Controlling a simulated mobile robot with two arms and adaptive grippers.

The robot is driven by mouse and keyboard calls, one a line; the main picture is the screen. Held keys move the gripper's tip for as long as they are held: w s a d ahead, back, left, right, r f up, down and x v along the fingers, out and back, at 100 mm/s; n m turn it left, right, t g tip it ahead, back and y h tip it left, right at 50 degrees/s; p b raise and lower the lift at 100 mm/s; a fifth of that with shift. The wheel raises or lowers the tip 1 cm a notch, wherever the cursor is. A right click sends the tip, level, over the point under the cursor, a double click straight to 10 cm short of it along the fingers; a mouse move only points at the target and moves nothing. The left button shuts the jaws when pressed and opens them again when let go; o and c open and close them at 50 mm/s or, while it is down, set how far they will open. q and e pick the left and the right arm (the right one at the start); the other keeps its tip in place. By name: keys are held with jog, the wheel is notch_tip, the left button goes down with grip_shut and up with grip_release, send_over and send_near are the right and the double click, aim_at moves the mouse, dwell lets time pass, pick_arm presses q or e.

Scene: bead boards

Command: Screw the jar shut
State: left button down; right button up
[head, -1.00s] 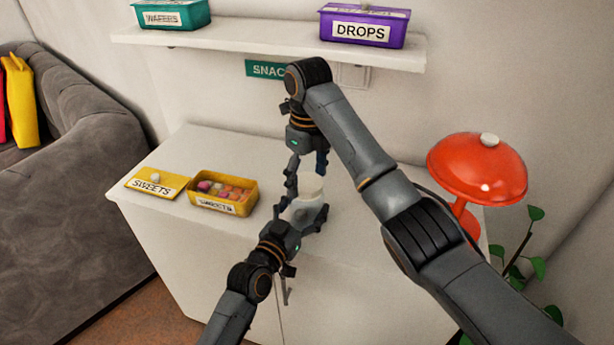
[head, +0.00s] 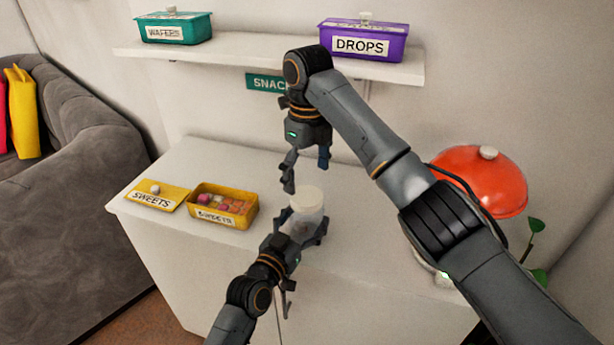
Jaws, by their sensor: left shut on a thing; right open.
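A clear jar (head: 301,229) with a white lid (head: 307,198) on its top stands upright near the front of the white cabinet top. My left gripper (head: 304,236) is shut around the jar's body from the front. My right gripper (head: 306,177) is open and empty, pointing down, above and slightly behind the lid and apart from it. I cannot tell how tightly the lid sits on the jar.
A yellow sweets box (head: 222,212) with its lid (head: 157,195) off beside it lies left of the jar. A red lamp (head: 480,182) stands at the right. A wall shelf (head: 270,59) holds a teal box (head: 174,28) and a purple box (head: 363,42).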

jog(key=shift+c, duration=0.4)
jog(key=n, duration=0.4)
jog(key=shift+r, duration=0.25)
jog(key=n, duration=0.6)
jog(key=shift+a+r, duration=0.1)
jog(key=shift+r, duration=0.15)
jog(key=n, duration=0.6)
jog(key=shift+a+r, duration=0.1)
jog(key=shift+r, duration=0.15)
jog(key=n, duration=0.4)
jog(key=shift+r+n, duration=0.15)
jog(key=shift+n, duration=0.15)
jog(key=n, duration=0.4)
jog(key=shift+r, duration=0.2)
jog(key=n, duration=0.6)
jog(key=shift+r, duration=0.25)
jog(key=n, duration=0.6)
jog(key=shift+r, duration=0.15)
jog(key=n, duration=0.4)
jog(key=shift+r, duration=0.15)
